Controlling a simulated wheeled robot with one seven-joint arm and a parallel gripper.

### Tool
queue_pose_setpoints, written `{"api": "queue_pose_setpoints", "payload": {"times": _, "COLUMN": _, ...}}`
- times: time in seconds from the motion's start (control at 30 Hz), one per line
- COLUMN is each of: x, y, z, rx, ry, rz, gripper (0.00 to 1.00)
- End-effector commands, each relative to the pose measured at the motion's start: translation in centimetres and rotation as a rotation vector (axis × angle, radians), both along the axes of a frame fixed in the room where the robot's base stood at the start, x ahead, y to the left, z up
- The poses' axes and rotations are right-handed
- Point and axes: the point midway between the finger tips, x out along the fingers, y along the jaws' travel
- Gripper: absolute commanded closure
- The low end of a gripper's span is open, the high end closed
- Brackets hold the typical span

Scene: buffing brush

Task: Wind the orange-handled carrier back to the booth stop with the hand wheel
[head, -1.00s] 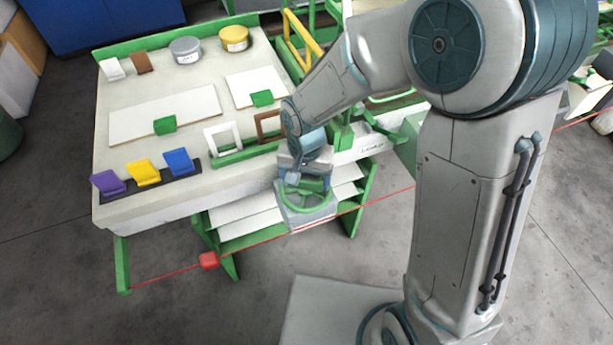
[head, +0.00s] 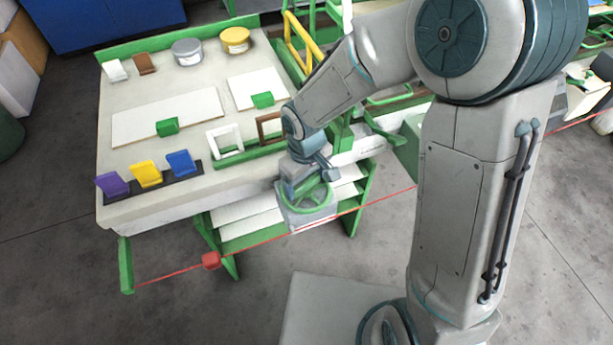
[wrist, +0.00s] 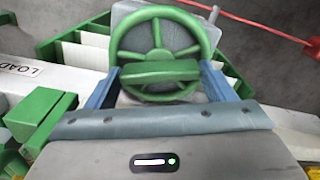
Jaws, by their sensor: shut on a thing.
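The green spoked hand wheel (head: 308,206) sits on a grey block at the front right corner of the bench; it also shows in the wrist view (wrist: 155,38). My gripper (head: 306,188) is at the wheel, shut on it. In the wrist view its two blue fingers lie on either side of a green crossbar (wrist: 160,72) in front of the spokes. I cannot make out the orange-handled carrier; my arm covers part of the area behind the wheel. A "LOAD" label (wrist: 20,70) shows on a white rail beside the wheel.
The bench top (head: 130,85) holds purple, yellow and blue holders (head: 147,174), white panels, frames and two cans. A red cord (head: 270,243) with a red block (head: 211,260) runs low in front of the wheel. A yellow frame (head: 300,42) stands behind my arm.

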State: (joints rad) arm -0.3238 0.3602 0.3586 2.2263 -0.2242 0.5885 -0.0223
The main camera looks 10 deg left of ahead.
Motion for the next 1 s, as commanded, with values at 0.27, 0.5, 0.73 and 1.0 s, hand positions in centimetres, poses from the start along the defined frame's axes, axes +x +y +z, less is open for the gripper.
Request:
{"api": "queue_pose_setpoints", "payload": {"times": 0.27, "x": 0.14, "y": -0.05, "z": 0.14, "rx": 0.000, "ry": -0.003, "rz": 0.136, "gripper": 0.46}}
{"api": "queue_pose_setpoints", "payload": {"times": 0.5, "x": 0.17, "y": -0.06, "z": 0.11, "rx": 0.000, "ry": -0.003, "rz": 0.183, "gripper": 0.46}}
{"api": "queue_pose_setpoints", "payload": {"times": 0.73, "x": 0.19, "y": -0.07, "z": 0.09, "rx": 0.000, "ry": -0.003, "rz": 0.190, "gripper": 0.46}}
{"api": "queue_pose_setpoints", "payload": {"times": 1.0, "x": 0.19, "y": -0.07, "z": 0.09, "rx": 0.001, "ry": -0.004, "rz": 0.188, "gripper": 0.04}}
